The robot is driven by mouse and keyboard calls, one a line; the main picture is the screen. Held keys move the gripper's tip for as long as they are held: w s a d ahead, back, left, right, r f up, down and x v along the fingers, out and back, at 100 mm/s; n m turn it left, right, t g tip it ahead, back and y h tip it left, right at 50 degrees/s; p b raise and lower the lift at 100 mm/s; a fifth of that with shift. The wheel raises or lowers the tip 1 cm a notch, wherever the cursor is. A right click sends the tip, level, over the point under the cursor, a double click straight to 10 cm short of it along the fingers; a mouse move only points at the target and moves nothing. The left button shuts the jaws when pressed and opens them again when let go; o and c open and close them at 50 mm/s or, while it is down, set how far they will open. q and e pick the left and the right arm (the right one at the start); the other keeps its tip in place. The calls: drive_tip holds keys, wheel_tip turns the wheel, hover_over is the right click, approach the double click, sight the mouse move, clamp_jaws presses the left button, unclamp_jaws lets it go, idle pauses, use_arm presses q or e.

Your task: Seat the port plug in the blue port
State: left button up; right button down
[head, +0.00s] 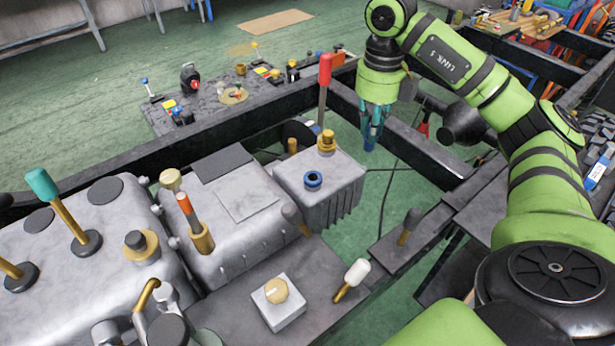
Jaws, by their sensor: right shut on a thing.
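The blue port (313,179) is a dark-centred blue ring on top of the small grey finned housing (338,192) near the middle of the head view. My right gripper (371,138) points down in the air, up and to the right of the port and apart from it. It is shut on a small blue piece, which I take to be the port plug; the fingers hide most of it. My left gripper is not in view.
A tall red-topped lever (324,85) and a brass fitting (327,141) stand beside the port. Dark chassis rails (425,148) surround the housing. A larger grey casing (230,205) with an orange-tipped lever (190,212) lies left. A control panel (215,98) sits behind.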

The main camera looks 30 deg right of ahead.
drive_tip(key=w+a+f+p, duration=0.1)
drive_tip(key=w+a+f, duration=0.1)
drive_tip(key=a+f, duration=0.1)
drive_tip(key=w+a+f+p, duration=0.1)
drive_tip(key=w+a+f, duration=0.1)
drive_tip(key=a+f, duration=0.1)
drive_tip(key=w+a+f+p, duration=0.2)
drive_tip(key=a+f, duration=0.1)
drive_tip(key=f, duration=0.1)
drive_tip(key=shift+a+f, duration=0.25)
drive_tip(key=shift+a, duration=0.15)
drive_tip(key=shift+f, duration=0.2)
drive_tip(key=shift+f, duration=0.2)
drive_tip(key=c, duration=1.2)
unclamp_jaws()
drive_tip(key=shift+o, duration=0.2)
drive_tip(key=shift+r, duration=0.15)
